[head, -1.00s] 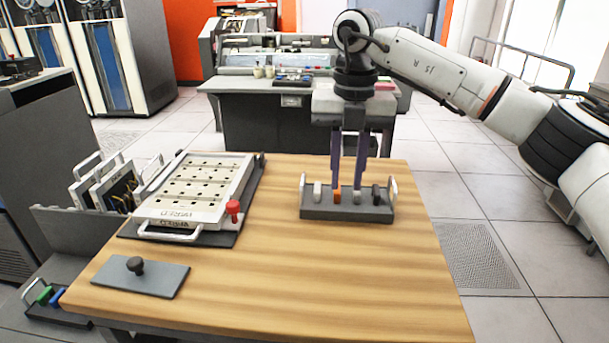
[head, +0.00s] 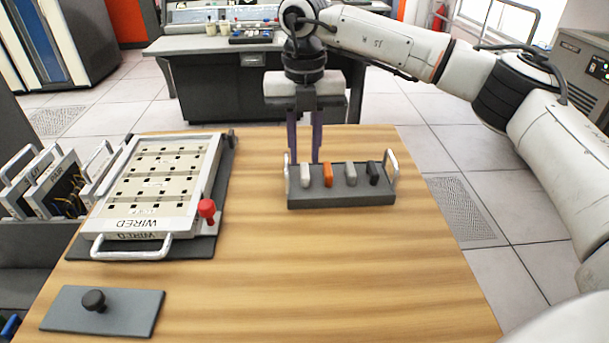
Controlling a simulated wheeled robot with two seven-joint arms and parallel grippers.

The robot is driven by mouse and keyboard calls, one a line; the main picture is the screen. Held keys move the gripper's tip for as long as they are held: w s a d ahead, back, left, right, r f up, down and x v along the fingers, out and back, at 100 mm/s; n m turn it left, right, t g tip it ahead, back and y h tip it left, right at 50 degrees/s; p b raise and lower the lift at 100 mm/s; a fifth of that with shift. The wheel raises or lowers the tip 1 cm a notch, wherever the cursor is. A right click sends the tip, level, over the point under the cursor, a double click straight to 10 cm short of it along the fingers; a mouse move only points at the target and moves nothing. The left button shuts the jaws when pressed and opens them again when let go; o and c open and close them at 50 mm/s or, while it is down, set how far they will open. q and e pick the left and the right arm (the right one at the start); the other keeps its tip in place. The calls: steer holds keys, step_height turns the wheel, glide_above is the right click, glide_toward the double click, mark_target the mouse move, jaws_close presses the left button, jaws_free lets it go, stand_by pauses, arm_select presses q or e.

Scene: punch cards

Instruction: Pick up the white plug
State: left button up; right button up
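The white plug (head: 305,176) stands upright at the left end of a dark grey plug rack (head: 340,199). An orange plug (head: 328,175), a grey plug (head: 350,174) and a black plug (head: 375,173) stand to its right in the same row. My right gripper (head: 304,158) points down at the rack's left end, just behind the white plug in the picture. Its two purple fingers are apart, with nothing seen between them. The fingertips are partly hidden at the rack, so their exact height is unclear. My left gripper is out of view.
A board marked WIRED (head: 150,190) with a red knob (head: 207,209) lies left on the wooden table (head: 300,270). A grey plate (head: 125,311) with a black knob is at front left. Framed panels (head: 55,185) stand beyond the left edge. The table's middle front is clear.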

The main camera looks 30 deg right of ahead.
mark_target(305, 169)
step_height(305, 169, down, 3)
steer(key=shift+s+r, duration=0.15)
steer(key=shift+f, duration=0.35)
jaws_close()
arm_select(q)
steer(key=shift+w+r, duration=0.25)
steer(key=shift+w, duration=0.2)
